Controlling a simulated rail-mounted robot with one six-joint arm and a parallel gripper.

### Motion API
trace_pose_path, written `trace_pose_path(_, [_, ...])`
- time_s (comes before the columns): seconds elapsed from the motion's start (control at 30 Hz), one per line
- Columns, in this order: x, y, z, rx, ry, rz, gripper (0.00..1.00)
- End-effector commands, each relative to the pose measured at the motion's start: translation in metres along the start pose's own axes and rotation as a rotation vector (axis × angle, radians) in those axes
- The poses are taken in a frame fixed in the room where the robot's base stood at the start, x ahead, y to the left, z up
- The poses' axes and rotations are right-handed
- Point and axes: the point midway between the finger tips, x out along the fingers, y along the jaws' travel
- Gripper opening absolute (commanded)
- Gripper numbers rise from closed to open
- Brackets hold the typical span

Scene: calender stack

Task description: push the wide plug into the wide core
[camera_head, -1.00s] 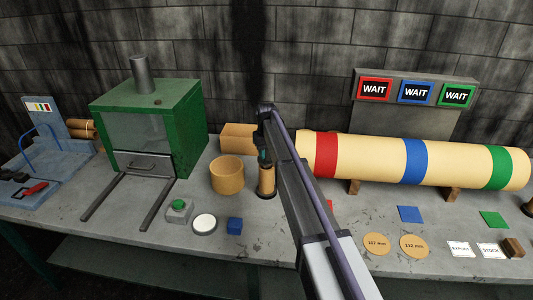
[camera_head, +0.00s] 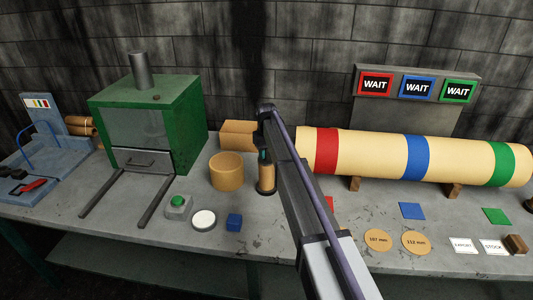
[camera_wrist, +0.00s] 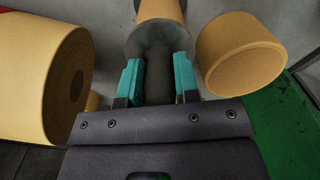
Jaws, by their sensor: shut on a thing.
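My gripper (camera_wrist: 158,85) is shut on the dark grey stem of a plug, between its teal fingers; in the head view my gripper (camera_head: 264,155) is largely hidden by my arm. A wide dark disc (camera_wrist: 160,38) sits at the end of the stem. Beyond the disc is a narrow tan cylinder (camera_wrist: 160,10), which stands upright in the head view (camera_head: 266,178) above a dark base. Whether it is joined to the plug I cannot tell. The wide tan core (camera_head: 226,172) stands open-topped left of my gripper; it appears at right in the wrist view (camera_wrist: 243,58), apart from the plug.
A long tan roll (camera_head: 375,157) with red, blue and green bands rests at right behind the arm. A green oven (camera_head: 150,125) with rails stands left. A green button (camera_head: 179,203), a white disc (camera_head: 204,220) and a blue block (camera_head: 234,222) lie in front of the core.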

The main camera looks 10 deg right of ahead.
Motion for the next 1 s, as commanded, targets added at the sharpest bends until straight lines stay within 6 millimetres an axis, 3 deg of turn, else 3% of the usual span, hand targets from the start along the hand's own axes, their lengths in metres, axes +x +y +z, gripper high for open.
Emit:
trace_pose_path(0.3, [0.0044,0.0000,0.0000,0.000,0.000,0.000,0.00])
trace_pose_path(0.33, [0.0044,0.0000,0.0000,0.000,0.000,0.000,0.32])
trace_pose_path(0.6, [0.0044,0.0000,0.0000,0.000,0.000,0.000,0.58])
trace_pose_path(0.77, [0.0043,0.0000,0.0000,0.000,0.000,0.000,0.59])
trace_pose_path(1.0, [0.0044,0.0000,0.0000,0.000,0.000,0.000,0.77])
